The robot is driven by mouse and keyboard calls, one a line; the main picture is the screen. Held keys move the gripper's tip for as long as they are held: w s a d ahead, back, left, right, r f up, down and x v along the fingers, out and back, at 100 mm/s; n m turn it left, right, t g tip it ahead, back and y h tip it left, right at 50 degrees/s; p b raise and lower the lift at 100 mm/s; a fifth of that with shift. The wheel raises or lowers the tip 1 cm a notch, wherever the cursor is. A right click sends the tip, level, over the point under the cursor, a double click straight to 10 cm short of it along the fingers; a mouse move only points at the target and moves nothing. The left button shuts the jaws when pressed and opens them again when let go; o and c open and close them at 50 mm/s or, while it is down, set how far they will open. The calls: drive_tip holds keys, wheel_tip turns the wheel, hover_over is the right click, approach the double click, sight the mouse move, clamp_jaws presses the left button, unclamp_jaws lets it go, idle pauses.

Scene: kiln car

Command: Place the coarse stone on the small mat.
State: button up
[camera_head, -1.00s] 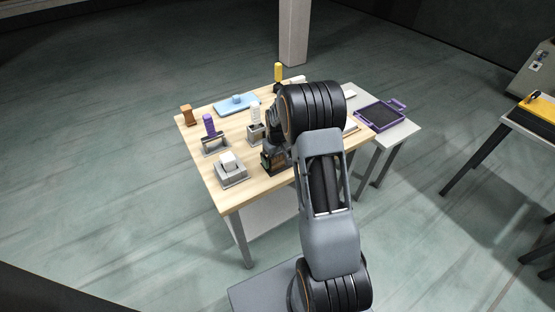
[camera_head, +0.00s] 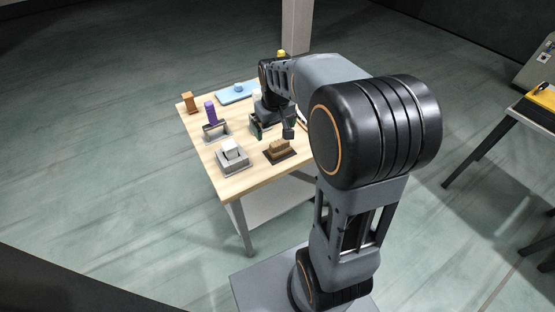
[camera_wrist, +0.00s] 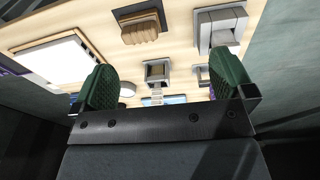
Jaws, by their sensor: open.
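A brown, ribbed block (camera_head: 279,147), which seems to be the coarse stone, lies on a small dark mat (camera_head: 291,158) near the front edge of the wooden table. In the wrist view the block (camera_wrist: 140,29) rests on the dark mat (camera_wrist: 138,12), with rim showing around it. My gripper (camera_head: 272,128) is open and empty, above the table and just behind the block, apart from it. In the wrist view its two green pads (camera_wrist: 164,82) stand wide apart with nothing between them.
My arm hides the table's right side.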

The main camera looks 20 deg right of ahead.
drive_tip(key=s+a+t, duration=0.1)
drive_tip(key=s+a, duration=0.2)
drive_tip(key=s, duration=0.4)
drive_tip(key=s+a+r+t, duration=0.1)
drive_tip(key=s+a, duration=0.2)
drive_tip(key=s, duration=0.5)
drive_tip(key=shift+r+m, duration=0.3)
drive_tip(key=shift+m, duration=0.1)
